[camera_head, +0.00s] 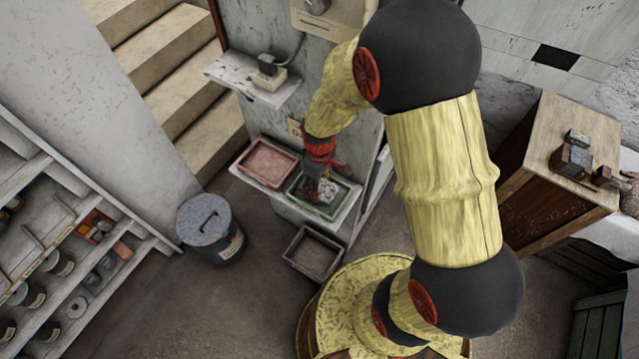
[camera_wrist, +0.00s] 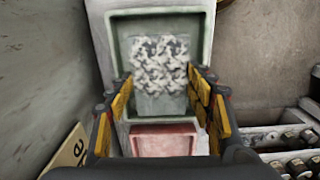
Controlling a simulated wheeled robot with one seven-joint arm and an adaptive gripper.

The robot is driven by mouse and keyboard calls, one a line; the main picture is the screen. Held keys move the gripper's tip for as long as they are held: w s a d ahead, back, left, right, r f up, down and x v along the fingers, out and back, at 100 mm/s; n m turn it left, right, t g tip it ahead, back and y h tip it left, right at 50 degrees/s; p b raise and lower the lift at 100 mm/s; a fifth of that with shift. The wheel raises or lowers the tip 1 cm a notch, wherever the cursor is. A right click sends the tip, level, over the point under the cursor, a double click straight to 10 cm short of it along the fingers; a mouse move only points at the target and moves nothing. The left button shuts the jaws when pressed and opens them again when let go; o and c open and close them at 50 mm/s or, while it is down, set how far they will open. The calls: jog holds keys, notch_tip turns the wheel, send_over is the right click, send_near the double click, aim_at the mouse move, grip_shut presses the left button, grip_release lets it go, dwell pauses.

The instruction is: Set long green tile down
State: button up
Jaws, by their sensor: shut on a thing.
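A grey-green tile (camera_wrist: 158,104), likely the long green tile, has a mottled white and dark grey patch across its upper part. It sits between the two yellow-padded fingers of my gripper (camera_wrist: 160,82), which is shut on it. In the head view my gripper (camera_head: 318,183) is over the green-rimmed tray (camera_head: 344,207), with the mottled patch (camera_head: 328,192) beside the fingers. In the wrist view the tray's green rim (camera_wrist: 207,30) surrounds the tile's upper part. I cannot tell whether the tile touches the tray floor.
A pink tray (camera_head: 268,162) stands left of the green tray on the same ledge (camera_head: 246,175). A small shelf (camera_head: 250,78) with a dark device is above. A grey open box (camera_head: 313,254) and a lidded bin (camera_head: 210,228) are below.

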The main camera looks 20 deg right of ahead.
jog(key=shift+f+b, duration=0.7)
jog(key=shift+f, duration=0.45)
jog(key=o, duration=1.6)
jog(key=shift+c, duration=0.2)
jog(key=shift+o, duration=0.4)
jog(key=shift+r, duration=0.1)
jog(key=shift+r+p, duration=1.7)
jog(key=shift+r, duration=0.25)
